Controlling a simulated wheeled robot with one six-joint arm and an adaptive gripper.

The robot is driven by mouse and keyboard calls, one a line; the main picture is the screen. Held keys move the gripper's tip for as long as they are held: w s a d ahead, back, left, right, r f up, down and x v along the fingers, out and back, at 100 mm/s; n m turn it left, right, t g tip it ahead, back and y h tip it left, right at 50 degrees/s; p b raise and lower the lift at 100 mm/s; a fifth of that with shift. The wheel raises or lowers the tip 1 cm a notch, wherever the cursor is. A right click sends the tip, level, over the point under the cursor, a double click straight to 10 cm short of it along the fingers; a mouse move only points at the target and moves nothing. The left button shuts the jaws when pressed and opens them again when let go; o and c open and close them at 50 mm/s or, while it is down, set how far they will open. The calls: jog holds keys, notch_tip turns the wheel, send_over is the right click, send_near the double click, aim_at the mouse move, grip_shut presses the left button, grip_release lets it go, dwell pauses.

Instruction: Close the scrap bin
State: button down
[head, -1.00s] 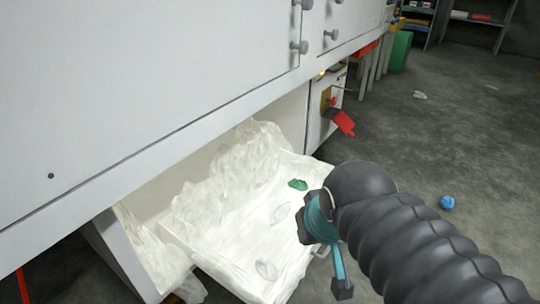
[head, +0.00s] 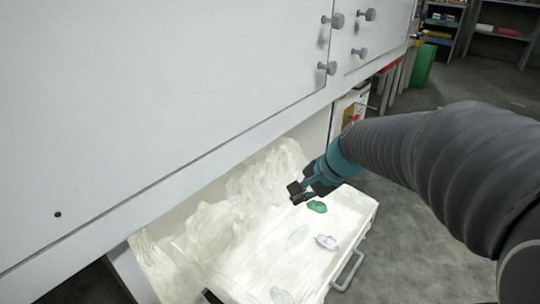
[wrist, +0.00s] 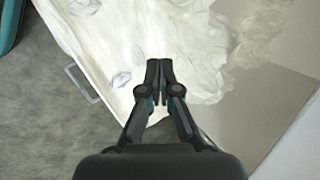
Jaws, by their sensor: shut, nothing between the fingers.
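The scrap bin (head: 361,229) is a pale pull-out bin under the white cabinet. It stands pulled out, with a bar handle (head: 348,271) on its front. Crumpled clear film (head: 235,205) heaps at its back, and a green scrap (head: 317,207) and several clear scraps (head: 326,242) lie near its front. My gripper (head: 302,192) is shut and empty, over the bin near the green scrap. In the wrist view the shut fingertips (wrist: 159,68) show over the white film, with the bin handle (wrist: 81,84) to their left. I cannot tell whether the fingertips touch the film.
The white cabinet front (head: 180,100) with round knobs (head: 328,68) overhangs the bin. A green container (head: 423,66) and shelves (head: 490,30) stand at the back right. The grey floor (head: 410,240) right of the bin is open, partly hidden by my arm.

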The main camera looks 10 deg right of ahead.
jog(key=w+d+f+m+y, duration=0.25)
jog(key=w+f+m, duration=0.45)
jog(key=w, duration=0.5)
jog(key=m+t, duration=0.2)
jog(key=m, duration=0.7)
send_near(277, 189)
jog(key=shift+h, duration=0.25)
jog(key=x, duration=0.3)
jog(key=s+x, duration=0.1)
jog(key=x, duration=0.1)
jog(key=shift+f+b, duration=0.3)
jog(key=shift+f, duration=0.1)
jog(key=shift+w+a, duration=0.55)
jog(key=shift+w, duration=0.1)
